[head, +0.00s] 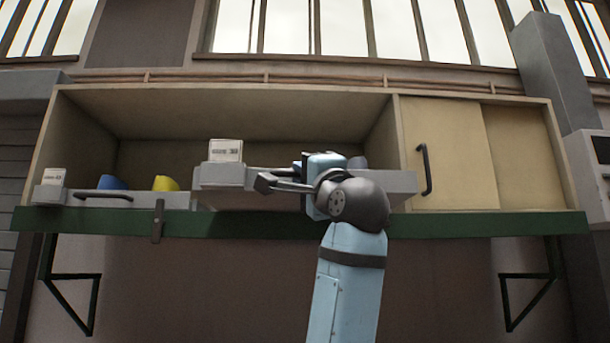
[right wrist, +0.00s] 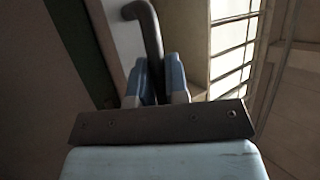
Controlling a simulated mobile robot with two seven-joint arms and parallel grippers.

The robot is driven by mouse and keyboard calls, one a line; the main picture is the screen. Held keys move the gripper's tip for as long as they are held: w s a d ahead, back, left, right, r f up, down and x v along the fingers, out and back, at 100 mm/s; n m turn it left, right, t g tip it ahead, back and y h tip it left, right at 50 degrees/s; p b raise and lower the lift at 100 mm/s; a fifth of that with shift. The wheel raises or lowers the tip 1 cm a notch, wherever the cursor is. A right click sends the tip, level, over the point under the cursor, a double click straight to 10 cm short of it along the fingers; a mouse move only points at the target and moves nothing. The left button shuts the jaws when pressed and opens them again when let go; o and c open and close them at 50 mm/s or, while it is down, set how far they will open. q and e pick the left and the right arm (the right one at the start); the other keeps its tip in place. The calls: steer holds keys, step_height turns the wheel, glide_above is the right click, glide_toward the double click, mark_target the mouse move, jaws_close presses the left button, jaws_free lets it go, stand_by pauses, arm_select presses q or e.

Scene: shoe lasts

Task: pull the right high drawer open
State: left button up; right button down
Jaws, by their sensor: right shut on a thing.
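The right high drawer (head: 230,178) is a pale grey drawer in the middle of the head view. It stands forward of the left drawer and juts over the green shelf edge, so it is at least partly open. Its dark bar handle (head: 265,184) runs along its front; its right part is hidden behind my arm. My right gripper (head: 308,180) is at this handle. In the right wrist view its two blue fingers (right wrist: 159,78) are closed around the dark handle (right wrist: 147,25), which comes out beyond them. My left gripper is not in view.
A labelled white box (head: 225,150) and a blue-grey item (head: 357,162) show at the right drawer. The left drawer (head: 85,198) holds blue (head: 112,182) and yellow (head: 165,183) items. Sliding doors (head: 440,150) close the cabinet's right side. The green shelf edge (head: 480,225) runs below.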

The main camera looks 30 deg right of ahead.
steer(key=c, duration=1.1)
jaws_free()
steer(key=shift+c, duration=0.2)
steer(key=shift+f, duration=0.1)
steer(key=v, duration=1.3)
steer(key=shift+s+b, duration=0.35)
steer(key=shift+b, duration=0.05)
steer(key=shift+f, duration=0.1)
